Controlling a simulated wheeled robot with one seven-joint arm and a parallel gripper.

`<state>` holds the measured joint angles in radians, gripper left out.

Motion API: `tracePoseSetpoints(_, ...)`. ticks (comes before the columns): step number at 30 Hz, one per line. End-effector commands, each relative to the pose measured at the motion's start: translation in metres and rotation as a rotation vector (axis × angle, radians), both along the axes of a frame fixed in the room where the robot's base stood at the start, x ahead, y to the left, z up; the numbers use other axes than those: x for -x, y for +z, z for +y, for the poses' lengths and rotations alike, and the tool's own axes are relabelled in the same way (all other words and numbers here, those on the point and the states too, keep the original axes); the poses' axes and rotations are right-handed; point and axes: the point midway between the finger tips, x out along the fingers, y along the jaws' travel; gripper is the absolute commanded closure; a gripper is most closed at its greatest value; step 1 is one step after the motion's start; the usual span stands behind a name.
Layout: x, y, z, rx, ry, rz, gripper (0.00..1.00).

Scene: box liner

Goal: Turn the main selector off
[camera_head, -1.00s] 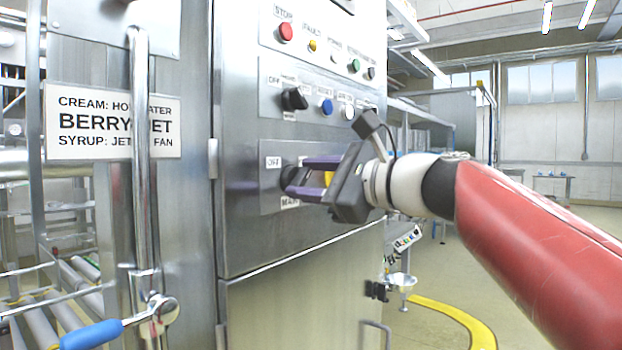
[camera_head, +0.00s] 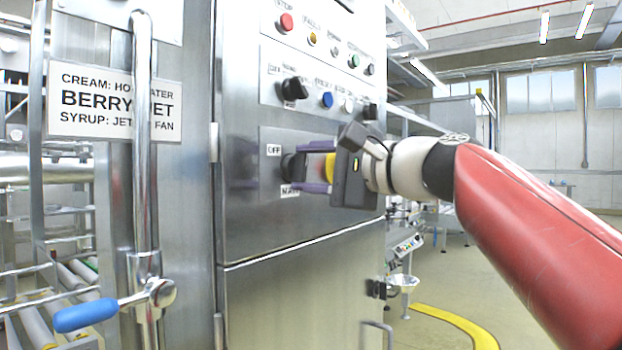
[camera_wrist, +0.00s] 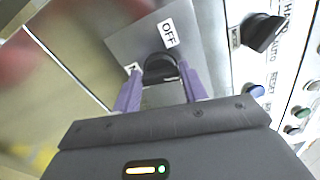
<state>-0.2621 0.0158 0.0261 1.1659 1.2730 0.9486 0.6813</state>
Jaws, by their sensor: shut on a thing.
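The main selector (camera_head: 291,167) is a black knob on the lower plate of the steel cabinet, with an OFF label at its upper left and a MAIN label below. My gripper (camera_head: 310,168) has its purple fingers around the knob, one above and one below. In the wrist view the fingers (camera_wrist: 157,88) close on the black selector (camera_wrist: 160,69) from both sides, and the OFF label shows just beyond it. The knob's front is partly hidden by the fingers, so its exact pointing is hard to tell.
Above is another black selector (camera_head: 295,88) beside a blue button (camera_head: 327,100). A red stop button (camera_head: 286,22) and other lamps sit higher. At left, a steel bar with a blue-handled lever (camera_head: 85,315) stands before the cabinet.

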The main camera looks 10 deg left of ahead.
Motion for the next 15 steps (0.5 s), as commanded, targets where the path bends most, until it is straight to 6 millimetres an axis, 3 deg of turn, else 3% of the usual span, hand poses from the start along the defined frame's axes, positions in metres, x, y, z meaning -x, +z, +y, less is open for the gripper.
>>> tracePoseSetpoints(15,-0.001,-0.007,0.0,0.19,0.001,-0.451,0.8)
